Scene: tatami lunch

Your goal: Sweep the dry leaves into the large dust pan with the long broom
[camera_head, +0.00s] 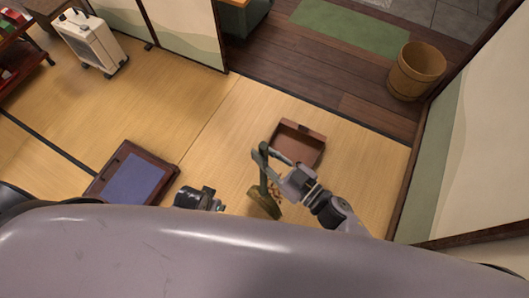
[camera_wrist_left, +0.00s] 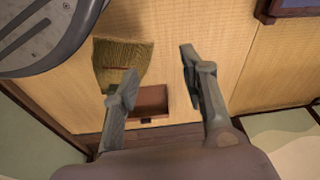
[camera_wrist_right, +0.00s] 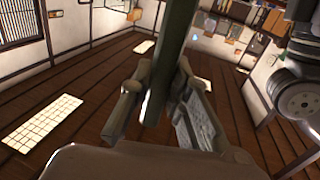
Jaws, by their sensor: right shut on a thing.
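The long broom has a green handle (camera_head: 263,172) and a straw-coloured head (camera_head: 264,204) low over the tatami. My right gripper (camera_head: 272,158) is shut on the handle; the right wrist view shows the handle (camera_wrist_right: 176,50) between its fingers. The large dust pan (camera_head: 299,145), a brown open box, lies on the mat beyond the broom. Small brown dry leaves (camera_head: 275,190) show beside the broom head, partly hidden by my right arm. My left gripper (camera_head: 215,204) is open and empty, left of the broom. The left wrist view shows the broom head (camera_wrist_left: 122,62) and pan (camera_wrist_left: 153,99).
A dark wooden tray-like frame with a blue inside (camera_head: 135,178) lies on the mat at left. A wooden bucket (camera_head: 416,72) stands on the dark floor at upper right. Sliding panels (camera_head: 470,150) close off the right side. The tatami (camera_head: 215,125) left of the pan is clear.

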